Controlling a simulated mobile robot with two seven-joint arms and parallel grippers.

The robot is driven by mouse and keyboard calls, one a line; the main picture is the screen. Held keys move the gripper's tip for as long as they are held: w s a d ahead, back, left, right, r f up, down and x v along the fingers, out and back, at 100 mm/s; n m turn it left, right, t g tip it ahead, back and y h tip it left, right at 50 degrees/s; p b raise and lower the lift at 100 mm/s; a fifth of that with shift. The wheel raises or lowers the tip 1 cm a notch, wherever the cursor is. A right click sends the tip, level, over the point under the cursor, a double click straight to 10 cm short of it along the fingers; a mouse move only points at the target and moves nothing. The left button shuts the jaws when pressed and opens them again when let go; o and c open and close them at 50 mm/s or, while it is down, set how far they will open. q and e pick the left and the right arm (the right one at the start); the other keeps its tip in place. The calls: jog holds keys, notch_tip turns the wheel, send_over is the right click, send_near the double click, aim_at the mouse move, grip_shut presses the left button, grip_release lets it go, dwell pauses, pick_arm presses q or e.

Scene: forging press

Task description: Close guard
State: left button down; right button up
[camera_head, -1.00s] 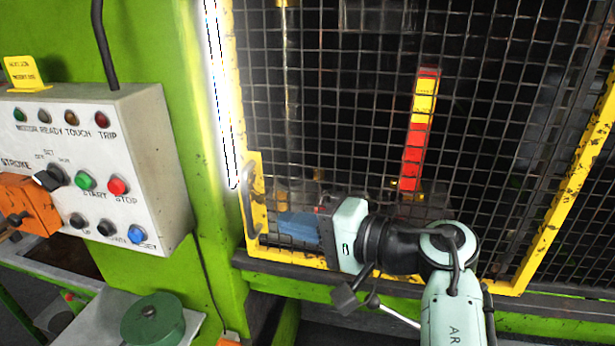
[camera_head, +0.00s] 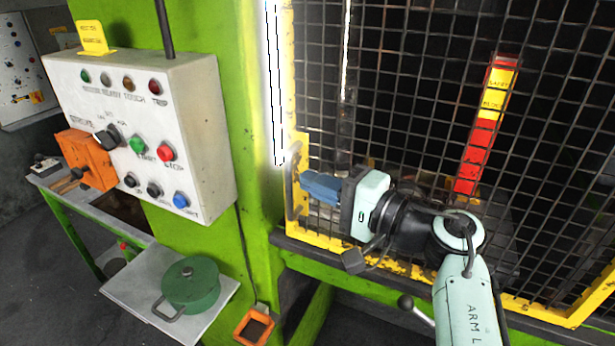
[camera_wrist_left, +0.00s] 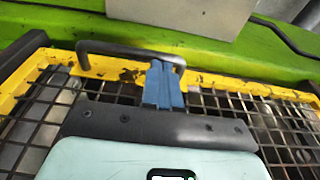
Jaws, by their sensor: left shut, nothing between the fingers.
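The guard is a black wire mesh panel in a yellow, chipped frame (camera_head: 350,255). It stands across the press front, its left edge beside the green column; I cannot tell whether a gap is left there. A grey bar handle (camera_head: 291,180) is fixed on that left edge and also shows in the left wrist view (camera_wrist_left: 115,49). My left gripper (camera_head: 305,183) has blue fingers, pressed together and empty. They lie in front of the mesh, with their tips at the handle (camera_wrist_left: 160,64); contact is unclear. My right gripper is out of view.
A control box (camera_head: 150,130) with buttons and an orange unit (camera_head: 86,160) juts out left of the green column (camera_head: 235,90). Below it, a green lidded pot (camera_head: 190,284) stands on a grey shelf (camera_head: 130,300). A red and yellow strip (camera_head: 485,125) shows behind the mesh.

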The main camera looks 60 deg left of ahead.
pick_arm(q)
jog(key=shift+x, duration=1)
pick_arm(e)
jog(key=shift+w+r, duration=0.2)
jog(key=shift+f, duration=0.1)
pick_arm(q)
jog(key=b+x, duration=0.1)
jog(key=x, duration=0.1)
jog(key=s+b+x, duration=0.1)
jog(key=x, duration=0.1)
jog(key=shift+s+a+r+b, duration=0.1)
jog(key=shift+a+r+b, duration=0.05)
jog(key=shift+b, duration=0.2)
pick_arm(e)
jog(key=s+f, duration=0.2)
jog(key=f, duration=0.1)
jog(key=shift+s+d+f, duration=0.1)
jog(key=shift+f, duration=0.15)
